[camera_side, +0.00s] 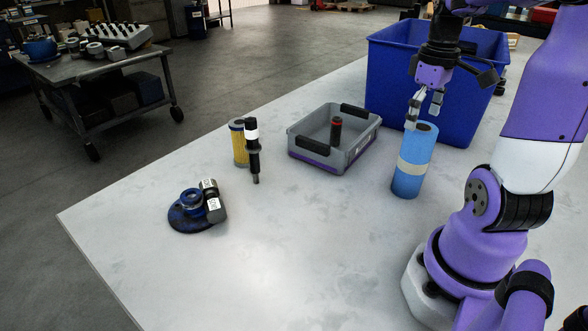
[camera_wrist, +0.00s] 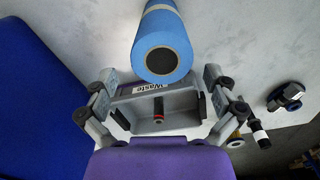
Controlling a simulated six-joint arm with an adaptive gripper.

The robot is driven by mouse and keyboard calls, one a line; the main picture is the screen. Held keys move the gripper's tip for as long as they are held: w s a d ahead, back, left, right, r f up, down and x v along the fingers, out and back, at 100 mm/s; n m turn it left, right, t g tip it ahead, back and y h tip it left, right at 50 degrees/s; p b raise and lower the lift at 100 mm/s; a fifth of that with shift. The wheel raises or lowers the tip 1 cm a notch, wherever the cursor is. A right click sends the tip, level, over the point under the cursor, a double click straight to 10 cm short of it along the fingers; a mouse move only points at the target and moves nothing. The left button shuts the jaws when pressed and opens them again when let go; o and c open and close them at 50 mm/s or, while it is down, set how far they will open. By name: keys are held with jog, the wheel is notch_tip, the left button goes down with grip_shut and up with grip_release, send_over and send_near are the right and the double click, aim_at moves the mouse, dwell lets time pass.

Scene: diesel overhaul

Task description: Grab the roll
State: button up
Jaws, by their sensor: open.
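The roll (camera_side: 411,165) is a blue cylinder with a pale band around its middle, standing upright on the table at the right of the side view. My gripper (camera_side: 424,116) is above it, pointing down, with its fingers apart and nothing held. In the side view the fingertips are close to the roll's top; whether they touch it I cannot tell. In the wrist view the roll (camera_wrist: 165,22) shows its round end with a dark core hole, between the two spread fingers of my gripper (camera_wrist: 159,76).
A large blue bin (camera_side: 385,85) stands behind the roll. Left of it is a grey tray (camera_side: 300,152), labelled Waste in the wrist view, holding a dark cylinder (camera_side: 336,130). A yellow filter (camera_side: 238,145), a black injector-like part (camera_side: 253,155) and a blue-black part (camera_side: 185,218) lie further left.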

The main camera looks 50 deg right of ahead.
aim_at(419, 142)
jog(key=f, duration=0.5)
jog(key=shift+s+a+f, duration=0.15)
jog(key=shift+s+f, duration=0.05)
jog(key=shift+f, duration=0.1)
jog(key=c, duration=1.2)
